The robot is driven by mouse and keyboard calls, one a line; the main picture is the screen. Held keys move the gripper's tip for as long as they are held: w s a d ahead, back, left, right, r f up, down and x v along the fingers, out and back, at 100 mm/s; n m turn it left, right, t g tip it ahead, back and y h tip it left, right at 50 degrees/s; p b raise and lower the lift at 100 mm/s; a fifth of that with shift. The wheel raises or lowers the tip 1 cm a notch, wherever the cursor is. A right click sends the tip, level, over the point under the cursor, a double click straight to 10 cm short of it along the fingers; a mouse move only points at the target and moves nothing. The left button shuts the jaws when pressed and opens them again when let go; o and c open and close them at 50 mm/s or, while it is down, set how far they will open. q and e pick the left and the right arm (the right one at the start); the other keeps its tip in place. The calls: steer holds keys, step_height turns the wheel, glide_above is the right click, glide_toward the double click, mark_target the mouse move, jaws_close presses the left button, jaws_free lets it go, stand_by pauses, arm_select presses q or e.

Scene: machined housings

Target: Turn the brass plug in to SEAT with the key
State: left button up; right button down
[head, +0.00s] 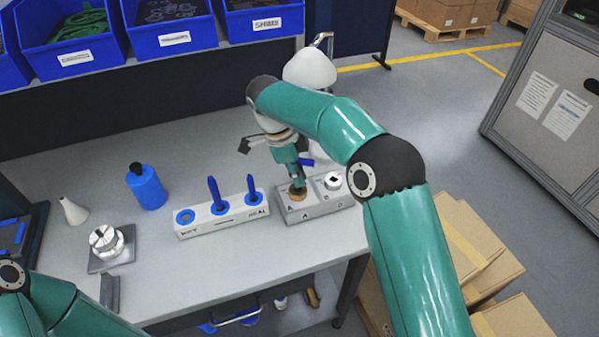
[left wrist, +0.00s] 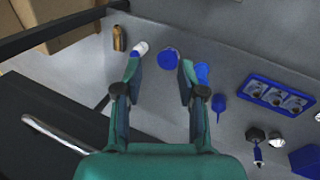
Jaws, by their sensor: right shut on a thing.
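The brass plug (head: 298,194) sits in the left part of a grey machined housing (head: 318,206). My right gripper (head: 297,175) is directly above it, pointing down and shut on the key. A bit of blue (head: 306,162) at the fingers looks like the key's handle; the rest is hidden by the gripper. I cannot tell how deep the key sits in the plug or how far the plug is in. My left gripper (left wrist: 160,72) is open and empty in the left wrist view, with a lower shelf beyond it.
A white rack (head: 222,220) holds two blue-handled tools; its left blue-ringed hole is empty. A silver round socket (head: 333,182) is on the housing's right part. A blue bottle (head: 147,187), white cone (head: 73,211) and metal fixture (head: 107,242) stand left. The table's front middle is clear.

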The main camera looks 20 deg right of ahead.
steer(key=shift+w+r+m, duration=0.2)
steer(key=shift+w+m, duration=0.05)
steer(key=shift+m, duration=0.55)
